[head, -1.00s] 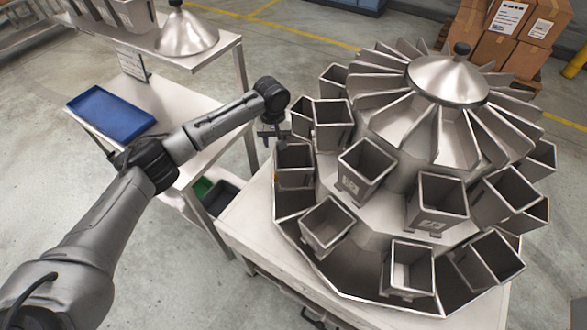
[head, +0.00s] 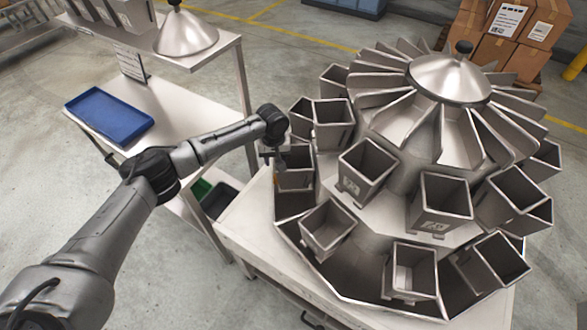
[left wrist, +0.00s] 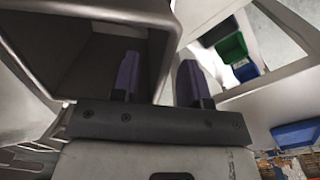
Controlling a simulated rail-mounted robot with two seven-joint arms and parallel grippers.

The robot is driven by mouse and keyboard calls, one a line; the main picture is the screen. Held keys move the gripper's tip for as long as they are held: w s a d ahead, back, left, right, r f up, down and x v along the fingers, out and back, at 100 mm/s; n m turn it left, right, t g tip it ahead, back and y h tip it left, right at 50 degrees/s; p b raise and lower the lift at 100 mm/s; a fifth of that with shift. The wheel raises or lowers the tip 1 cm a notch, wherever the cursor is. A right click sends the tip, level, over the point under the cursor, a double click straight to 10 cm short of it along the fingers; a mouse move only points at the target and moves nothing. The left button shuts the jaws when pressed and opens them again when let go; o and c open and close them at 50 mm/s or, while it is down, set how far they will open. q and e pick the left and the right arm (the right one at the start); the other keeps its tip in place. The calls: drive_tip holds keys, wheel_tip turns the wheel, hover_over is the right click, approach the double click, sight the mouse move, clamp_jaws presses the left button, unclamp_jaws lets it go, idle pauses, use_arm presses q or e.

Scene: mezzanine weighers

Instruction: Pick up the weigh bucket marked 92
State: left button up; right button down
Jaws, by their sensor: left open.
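My left gripper (head: 276,168) is open at the left side of the weigher, at the near-left wall of a grey metal weigh bucket (head: 297,181). In the left wrist view, the two fingers of my left gripper (left wrist: 160,78) stand on either side of the wall of this bucket (left wrist: 163,45), one inside its mouth and one outside. I cannot tell whether they touch it. No number is readable on this bucket. Other buckets carry pale labels, such as one in the middle (head: 352,186) and one to its right (head: 435,224), but I cannot read a 92. My right gripper is not in view.
Several buckets crowd around the cone-topped weigher (head: 447,80). A steel bench (head: 165,150) with a blue tray (head: 110,115) stands to the left, green and black bins (head: 219,200) below it. Cardboard boxes (head: 508,45) are at the back right.

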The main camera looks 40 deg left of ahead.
use_arm(q)
drive_tip(key=shift+f+p, duration=0.25)
drive_tip(key=shift+p, duration=0.3)
idle(0.8)
drive_tip(key=shift+c, duration=0.4)
clamp_jaws()
drive_tip(key=shift+a, duration=0.1)
idle(0.8)
